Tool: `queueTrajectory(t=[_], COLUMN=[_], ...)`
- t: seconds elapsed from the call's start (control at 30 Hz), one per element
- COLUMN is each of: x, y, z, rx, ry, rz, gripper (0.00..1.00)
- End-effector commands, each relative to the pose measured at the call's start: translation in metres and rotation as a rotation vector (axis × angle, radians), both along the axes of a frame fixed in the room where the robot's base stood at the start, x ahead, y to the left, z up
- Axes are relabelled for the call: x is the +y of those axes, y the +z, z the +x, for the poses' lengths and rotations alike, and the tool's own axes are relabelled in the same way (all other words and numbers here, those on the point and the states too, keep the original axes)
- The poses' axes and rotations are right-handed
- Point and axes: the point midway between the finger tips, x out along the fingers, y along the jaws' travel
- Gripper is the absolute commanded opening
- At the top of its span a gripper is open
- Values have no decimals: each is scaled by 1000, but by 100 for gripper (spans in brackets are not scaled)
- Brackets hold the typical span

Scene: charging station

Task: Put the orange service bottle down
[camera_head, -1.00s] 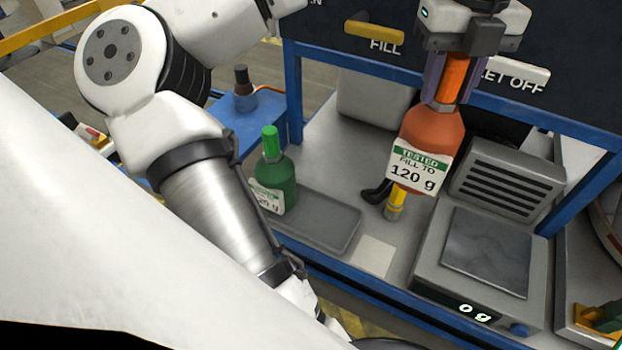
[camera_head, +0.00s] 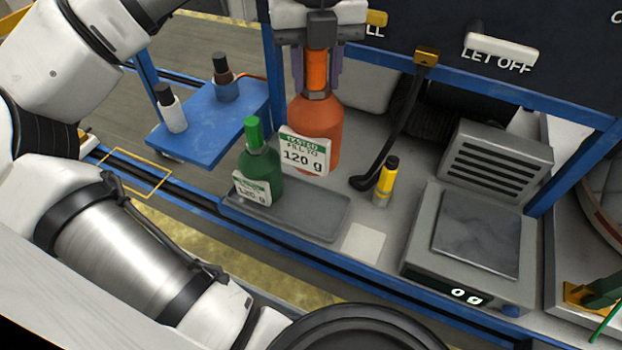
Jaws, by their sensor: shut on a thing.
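The orange service bottle (camera_head: 314,115) is upright, with a white and green label reading "TESTED FILL TO 120 g". My gripper (camera_head: 317,70) is shut on its neck from above.
A scale (camera_head: 475,235) reading 0 g stands at the right. A blue side shelf (camera_head: 200,135) with two small bottles is at the left. A pale square (camera_head: 363,242) is bare.

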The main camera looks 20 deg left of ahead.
Motion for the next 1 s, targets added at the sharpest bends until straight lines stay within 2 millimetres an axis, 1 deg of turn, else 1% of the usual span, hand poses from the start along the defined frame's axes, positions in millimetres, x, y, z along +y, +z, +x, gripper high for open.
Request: queueTrajectory(t=[0.03, 0.3, 0.4, 0.53, 0.77, 1.0], x=[0, 0, -1, -1, -1, -1], y=[-22, -89, -110, -127, -139, -174], z=[0, 0, 0, 0, 0, 0], rx=[0, 0, -1, -2, -1, -1], ry=[-1, -1, 0, 0, 0, 0], rz=[-1, 0, -1, 0, 0, 1], gripper=[0, 0, 0, 0, 0, 0])
